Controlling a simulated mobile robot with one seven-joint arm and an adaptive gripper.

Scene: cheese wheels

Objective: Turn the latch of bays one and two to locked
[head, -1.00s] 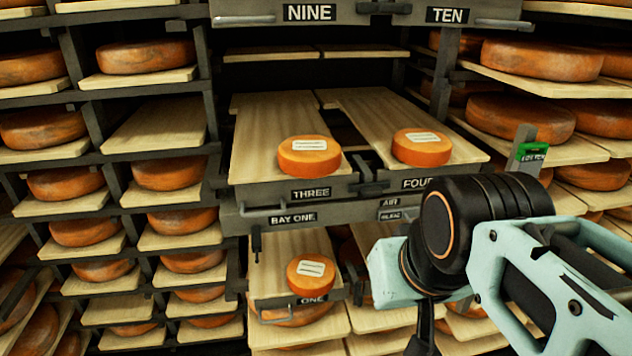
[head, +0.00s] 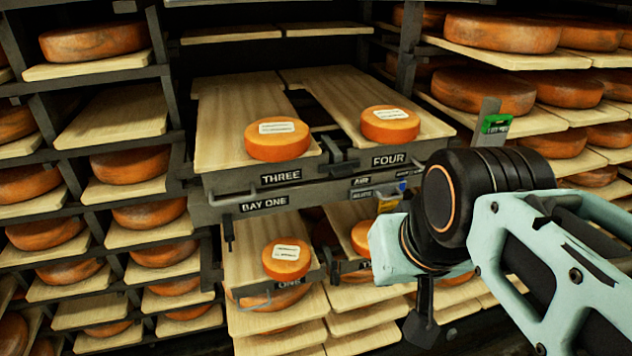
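The BAY ONE rail (head: 225,211) runs under the pulled-out boards marked THREE and FOUR. A dark lever-like part (head: 228,230) hangs down at its left end; I cannot tell whether it is the latch or its setting. Small plates (head: 362,194) sit on the rail further right, with a blue and yellow part (head: 391,197) beside them, partly behind my arm. A board with a cheese wheel (head: 286,259) marked ONE is below. The bay two label is not readable. My gripper (head: 422,325) shows only as a dark tip below my arm, right of the lower boards, apart from the rail.
Cheese wheels on boards THREE (head: 277,139) and FOUR (head: 390,126) jut forward above the rail. A green tag on an upright plate (head: 490,124) stands behind my arm. Racks of cheese (head: 95,40) fill both sides.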

